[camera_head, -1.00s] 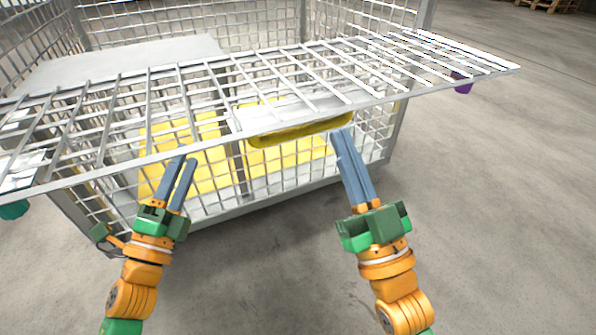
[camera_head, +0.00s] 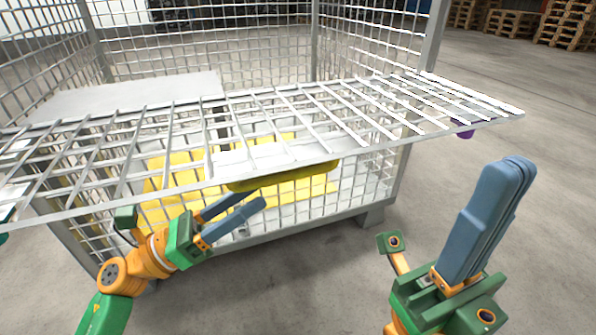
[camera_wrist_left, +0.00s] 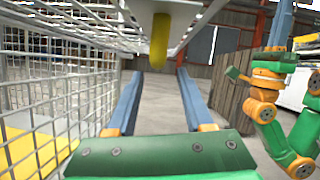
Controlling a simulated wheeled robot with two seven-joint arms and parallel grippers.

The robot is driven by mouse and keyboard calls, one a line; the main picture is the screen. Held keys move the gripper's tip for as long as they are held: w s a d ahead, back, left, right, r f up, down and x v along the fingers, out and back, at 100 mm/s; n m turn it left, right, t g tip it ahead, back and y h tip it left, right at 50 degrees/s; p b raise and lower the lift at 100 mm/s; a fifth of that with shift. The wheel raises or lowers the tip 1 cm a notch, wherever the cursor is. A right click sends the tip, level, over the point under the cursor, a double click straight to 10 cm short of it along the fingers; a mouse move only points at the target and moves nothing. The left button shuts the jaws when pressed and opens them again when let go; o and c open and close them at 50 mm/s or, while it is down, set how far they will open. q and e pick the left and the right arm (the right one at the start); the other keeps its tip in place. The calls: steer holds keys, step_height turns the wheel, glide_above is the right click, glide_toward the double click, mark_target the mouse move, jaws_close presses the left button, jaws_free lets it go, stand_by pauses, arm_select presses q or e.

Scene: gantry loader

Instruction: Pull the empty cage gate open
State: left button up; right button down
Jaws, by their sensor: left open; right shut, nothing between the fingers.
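The wire-mesh gate (camera_head: 430,134) juts out from the front of the cage (camera_head: 433,40), roughly level. A yellow handle (camera_head: 285,176) hangs at the middle of its front edge. My left gripper (camera_head: 250,200) is open just below the handle, its fingers pointing right. In the left wrist view the handle (camera_wrist_left: 159,42) shows end-on, above and between the fingertips (camera_wrist_left: 160,73), with nothing gripped. My right gripper (camera_head: 517,165) is shut and empty, to the right of the cage and clear of the gate, its fingers pointing up.
Yellow areas (camera_head: 180,165) and a grey panel (camera_head: 150,92) show inside the cage. A purple piece (camera_head: 462,131) sits near the gate's right end. Wooden pallets (camera_head: 565,25) stand far back right. The concrete floor (camera_head: 500,95) to the right is open.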

mark_target(282, 177)
arm_select(q)
steer(key=x, duration=0.6)
steer(key=shift+w+d+r, duration=0.1)
steer(key=shift+d+r, duration=0.15)
steer(key=shift+d, duration=0.1)
steer(key=shift+c, duration=0.3)
jaws_close()
stand_by(0.6)
